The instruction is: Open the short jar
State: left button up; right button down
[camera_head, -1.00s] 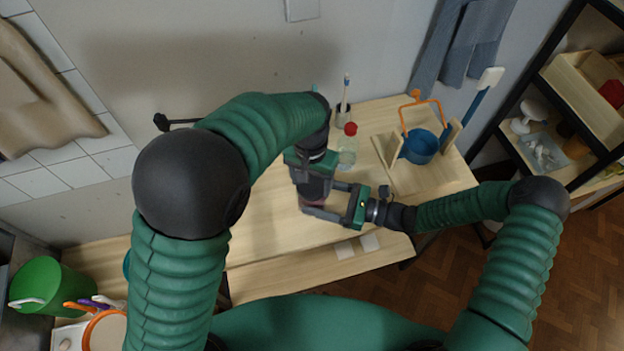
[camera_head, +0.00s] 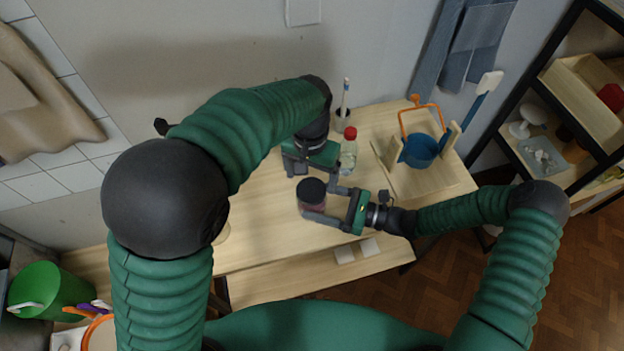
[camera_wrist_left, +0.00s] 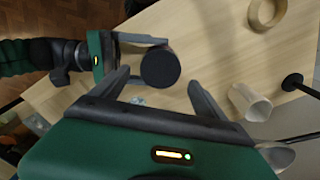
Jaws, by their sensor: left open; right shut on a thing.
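The short jar (camera_head: 313,201) stands on the light wooden table, with a round black lid (camera_head: 311,189) on top and a dark reddish body. My right gripper (camera_head: 319,202) is shut around the jar body from the right. My left gripper (camera_head: 311,172) is open and empty, just behind and above the jar, apart from the lid. In the left wrist view the black lid (camera_wrist_left: 159,68) shows from above between and beyond the left fingers (camera_wrist_left: 158,98), and my right gripper (camera_wrist_left: 140,58) holds the jar; most of the body is hidden under the lid.
A white cup (camera_wrist_left: 249,103) shows in the wrist view. The table left of the jar is clear.

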aim_at(312, 189)
pick_arm(q)
notch_tip(312, 189, up, 3)
jog(key=m, duration=0.4)
jog(key=shift+w, duration=0.15)
jog(key=shift+r+m, duration=0.1)
jog(key=shift+m, duration=0.5)
jog(key=shift+f, duration=0.35)
notch_tip(312, 189, down, 7)
jog(key=shift+f, duration=0.1)
jog(key=c, duration=1.5)
jog(key=n, duration=0.5)
jog(key=o, duration=1.6)
